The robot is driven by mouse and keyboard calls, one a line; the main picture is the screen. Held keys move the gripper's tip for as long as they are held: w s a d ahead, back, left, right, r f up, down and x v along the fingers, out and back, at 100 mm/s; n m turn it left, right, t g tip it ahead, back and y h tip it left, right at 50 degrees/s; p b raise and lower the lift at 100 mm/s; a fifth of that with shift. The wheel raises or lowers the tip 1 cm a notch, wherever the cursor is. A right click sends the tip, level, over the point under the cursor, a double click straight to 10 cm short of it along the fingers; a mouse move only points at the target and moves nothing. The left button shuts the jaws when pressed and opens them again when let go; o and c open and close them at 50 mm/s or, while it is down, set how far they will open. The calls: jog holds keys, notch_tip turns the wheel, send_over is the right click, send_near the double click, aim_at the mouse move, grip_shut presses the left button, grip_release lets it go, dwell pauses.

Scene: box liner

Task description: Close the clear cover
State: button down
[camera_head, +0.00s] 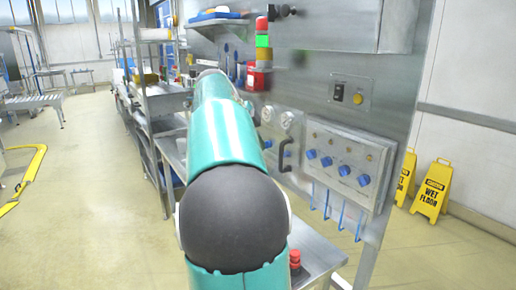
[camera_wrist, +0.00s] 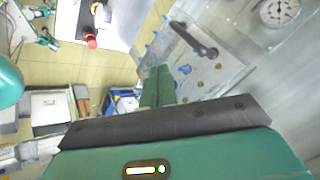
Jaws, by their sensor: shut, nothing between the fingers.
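The control panel (camera_head: 345,165) with blue knobs is on the grey machine wall, right of my teal arm in the head view. A black handle (camera_head: 286,155) stands out by its left edge; it also shows in the wrist view (camera_wrist: 196,40). The clear cover is see-through, and I cannot make out its edges or how far open it is. My gripper (camera_wrist: 158,84) is shut and empty in the wrist view. Its green fingers appear below and left of the handle, apart from it in the picture. In the head view my arm hides the gripper.
Gauges (camera_head: 288,120) sit above the handle. A red button (camera_head: 295,260) stands on the metal ledge below. A signal light (camera_head: 263,40) is above. Yellow wet-floor signs (camera_head: 432,190) stand at the right. Open floor lies at the left.

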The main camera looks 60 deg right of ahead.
jog(key=s+d+f, duration=0.1)
jog(key=d+f, duration=0.6)
jog(key=d, duration=0.1)
jog(key=shift+s+d, duration=0.25)
jog(key=shift+d, duration=0.1)
